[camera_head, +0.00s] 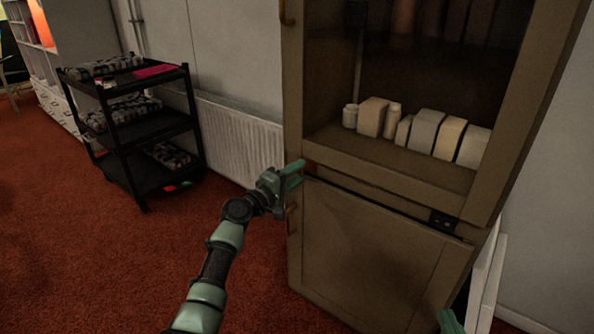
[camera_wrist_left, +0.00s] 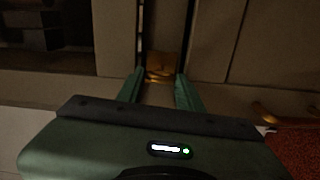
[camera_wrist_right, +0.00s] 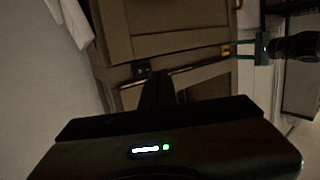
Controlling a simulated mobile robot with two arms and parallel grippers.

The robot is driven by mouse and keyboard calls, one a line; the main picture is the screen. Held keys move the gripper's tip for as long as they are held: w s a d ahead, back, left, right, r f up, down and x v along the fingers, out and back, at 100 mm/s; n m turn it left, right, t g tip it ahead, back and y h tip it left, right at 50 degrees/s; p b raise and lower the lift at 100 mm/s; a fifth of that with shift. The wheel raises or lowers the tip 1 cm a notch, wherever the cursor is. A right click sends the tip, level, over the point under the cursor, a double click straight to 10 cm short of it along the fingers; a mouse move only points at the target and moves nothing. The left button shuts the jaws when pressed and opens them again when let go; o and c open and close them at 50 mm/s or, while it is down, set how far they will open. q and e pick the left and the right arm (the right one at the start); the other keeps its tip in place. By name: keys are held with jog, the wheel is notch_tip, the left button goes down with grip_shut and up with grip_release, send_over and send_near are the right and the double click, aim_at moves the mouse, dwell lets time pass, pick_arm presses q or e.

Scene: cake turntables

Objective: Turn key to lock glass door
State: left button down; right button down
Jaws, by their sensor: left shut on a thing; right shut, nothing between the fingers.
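The tall wooden cabinet has a glass door (camera_head: 390,182) above, which looks closed, with goods visible behind the pane. A small brass fitting (camera_wrist_left: 162,66) sits at the door's lower left corner; it also shows in the right wrist view (camera_wrist_right: 226,50). My left gripper (camera_head: 299,172) reaches this corner, and its fingers (camera_wrist_left: 161,88) are shut on a small brass piece, apparently the key. The key's shape and turn angle are too dark to tell. My right gripper shows only partly at the bottom right of the head view (camera_head: 450,321); its fingers (camera_wrist_right: 158,86) are shut and empty, away from the fitting.
A lower wooden door (camera_head: 365,250) with a brass handle (camera_head: 291,212) lies beneath. A black fitting (camera_head: 443,222) is on the cabinet's right side. A black cart (camera_head: 130,125) and a radiator (camera_head: 240,140) stand left.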

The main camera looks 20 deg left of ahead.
pick_arm(q)
jog(key=shift+f+n, duration=0.15)
jog(key=shift+n, duration=0.35)
pick_arm(e)
jog(key=shift+s+d+f+g+h, duration=0.2)
jog(key=shift+f+g, duration=0.15)
jog(key=shift+f, duration=0.25)
jog(key=shift+s+d+f+g+h, duration=0.15)
jog(key=shift+f+g, duration=0.2)
jog(key=shift+f, duration=0.2)
jog(key=shift+a, duration=0.1)
pick_arm(q)
jog(key=c, duration=0.9)
grip_release()
jog(key=p+v, duration=0.2)
jog(key=v, duration=0.6)
pick_arm(e)
jog(key=s+d+f+g+h, duration=0.1)
jog(key=s+d+f+g, duration=0.1)
jog(key=s+f+g, duration=0.3)
notch_tip(320, 180, down, 2)
jog(key=shift+s+d+f, duration=0.25)
jog(key=shift+s+d, duration=0.05)
jog(key=shift+s, duration=0.15)
